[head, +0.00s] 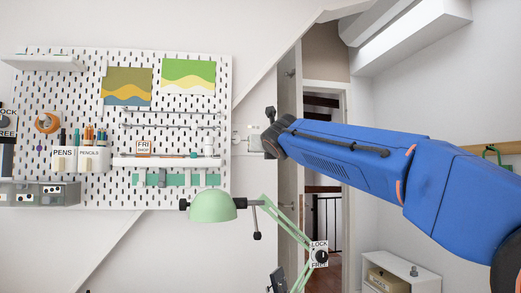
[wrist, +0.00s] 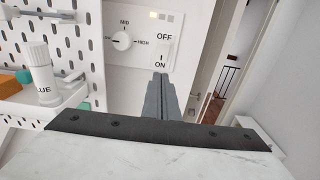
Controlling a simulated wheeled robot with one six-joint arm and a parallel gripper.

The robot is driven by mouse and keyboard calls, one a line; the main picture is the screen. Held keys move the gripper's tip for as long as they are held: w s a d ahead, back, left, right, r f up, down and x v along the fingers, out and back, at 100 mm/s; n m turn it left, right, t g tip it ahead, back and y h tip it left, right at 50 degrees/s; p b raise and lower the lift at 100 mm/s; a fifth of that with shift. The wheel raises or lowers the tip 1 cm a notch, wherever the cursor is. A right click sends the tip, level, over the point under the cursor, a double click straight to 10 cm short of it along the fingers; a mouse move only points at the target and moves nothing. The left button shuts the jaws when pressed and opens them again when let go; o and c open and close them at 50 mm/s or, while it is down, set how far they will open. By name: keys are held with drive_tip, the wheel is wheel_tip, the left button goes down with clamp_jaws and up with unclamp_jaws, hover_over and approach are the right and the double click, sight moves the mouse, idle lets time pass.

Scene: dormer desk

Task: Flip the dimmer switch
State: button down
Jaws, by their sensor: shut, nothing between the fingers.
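The dimmer switch is a white wall panel, seen in the wrist view (wrist: 142,58) with a round knob (wrist: 122,40) marked MID and HIGH and the labels OFF above ON. Small squares, one lit yellow, sit at its top. My gripper (wrist: 161,76) is shut and empty, its tips just below the ON label in the picture. I cannot tell whether they touch the panel. The gripper hides part of the panel, and the switch lever's position is unclear. In the head view the pale panel (head: 243,138) is partly covered by my arm's end (head: 271,146).
A white pegboard (head: 175,65) with cups, shelves and pictures is left of the panel. A green desk lamp (head: 213,207) stands below. A glue bottle (wrist: 42,75) is on a shelf at the left in the wrist view. A doorway (head: 322,190) opens to the right.

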drive_tip(key=f+v, duration=0.1)
drive_tip(key=v, duration=0.6)
drive_tip(key=shift+f, duration=0.1)
drive_tip(key=shift+d, duration=0.15)
drive_tip(key=s+d+f+m+g+h, duration=0.2)
drive_tip(key=s+d+f+m, duration=0.3)
drive_tip(key=d+f+m, duration=0.3)
drive_tip(key=s+d+f+m+g+h, duration=0.2)
drive_tip(key=s+d+f+m, duration=0.3)
drive_tip(key=d+f, duration=0.4)
drive_tip(key=s+d+f+m+g+h, duration=0.1)
drive_tip(key=s+d+f+m+g, duration=0.1)
drive_tip(key=s+d+f+m, duration=0.45)
drive_tip(key=s+d+f+m+g, duration=0.2)
drive_tip(key=s+d+f+m, duration=0.1)
drive_tip(key=s+f+m, duration=0.3)
drive_tip(key=s+d+f+m+g, duration=0.2)
drive_tip(key=s+f+m, duration=0.5)
drive_tip(key=s+f, duration=0.4)
drive_tip(key=s+d+f+m+g, duration=0.2)
drive_tip(key=s+d+f+m, duration=0.2)
drive_tip(key=f, duration=1.1)
drive_tip(key=s+m, duration=0.2)
drive_tip(key=s, duration=0.2)
drive_tip(key=shift+s+d+m, duration=0.3)
drive_tip(key=shift+d+m, duration=0.05)
